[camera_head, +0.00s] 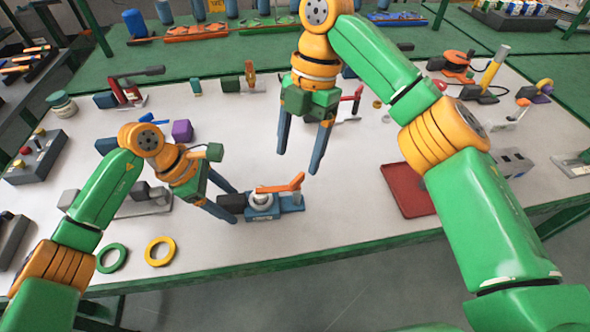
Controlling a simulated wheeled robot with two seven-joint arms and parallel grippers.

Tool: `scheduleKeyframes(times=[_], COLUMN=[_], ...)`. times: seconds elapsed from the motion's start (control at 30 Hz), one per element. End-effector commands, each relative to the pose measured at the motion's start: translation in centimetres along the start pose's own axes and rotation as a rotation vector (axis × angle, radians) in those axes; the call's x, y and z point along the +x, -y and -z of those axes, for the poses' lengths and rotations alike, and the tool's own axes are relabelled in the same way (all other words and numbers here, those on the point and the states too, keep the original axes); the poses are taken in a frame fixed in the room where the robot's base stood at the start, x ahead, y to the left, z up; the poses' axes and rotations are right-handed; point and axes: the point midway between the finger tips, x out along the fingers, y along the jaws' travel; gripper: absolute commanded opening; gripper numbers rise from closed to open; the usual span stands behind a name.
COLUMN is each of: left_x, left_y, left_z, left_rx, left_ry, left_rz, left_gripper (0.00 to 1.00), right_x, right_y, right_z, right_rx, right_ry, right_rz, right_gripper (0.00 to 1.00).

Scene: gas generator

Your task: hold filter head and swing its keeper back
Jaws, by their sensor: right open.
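A blue fixture (291,203) with a pale round collar (260,199) stands near the front edge of the table. An orange lever (282,187), which looks like the keeper, lies across its top with its right end raised. A dark block (231,203) adjoins the fixture's left side and may be the filter head. My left gripper (236,206) reaches in from the left with a fingertip on either side of the dark block; whether they touch it is unclear. My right gripper (299,166) is open and empty, pointing down above and behind the fixture.
A green ring (112,246) and a yellow ring (149,251) lie at the front left. A red tray (395,192) is at the right, partly behind my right arm. A grey control box (34,158) is at the far left. Several tools line the back.

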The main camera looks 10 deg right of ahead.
Motion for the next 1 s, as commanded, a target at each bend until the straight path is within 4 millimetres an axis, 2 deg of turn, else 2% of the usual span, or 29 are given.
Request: scheduleKeyframes(times=[0.27,0.37,0.6,0.7,0.83,1.0], left_x=[-0.2,-1.7,-8.5,-10.5,-11.8,-12.0], left_y=[0.0,-0.1,-0.1,-0.1,0.0,0.0], left_z=[0.0,0.0,0.0,0.0,0.0,0.0], left_rx=[0.000,0.000,0.000,-0.001,-0.001,0.000], left_ry=[0.000,-0.001,-0.001,-0.001,-0.001,0.000], left_rz=[-0.001,-0.004,-0.006,-0.003,-0.001,0.000], left_gripper=[0.70,0.70,0.70,0.70,0.70,0.70], right_x=[0.0,0.0,0.0,0.0,0.0,0.0], right_y=[0.0,0.0,0.0,0.0,0.0,0.0], right_z=[0.0,0.0,0.0,0.0,0.0,0.0], right_rx=[0.000,0.000,0.000,0.000,0.000,0.000], right_ry=[0.000,0.000,0.000,0.000,0.000,0.000], right_rz=[0.000,0.000,0.000,0.000,0.000,0.000], right_gripper=[0.75,0.75,0.75,0.75,0.75,0.75])
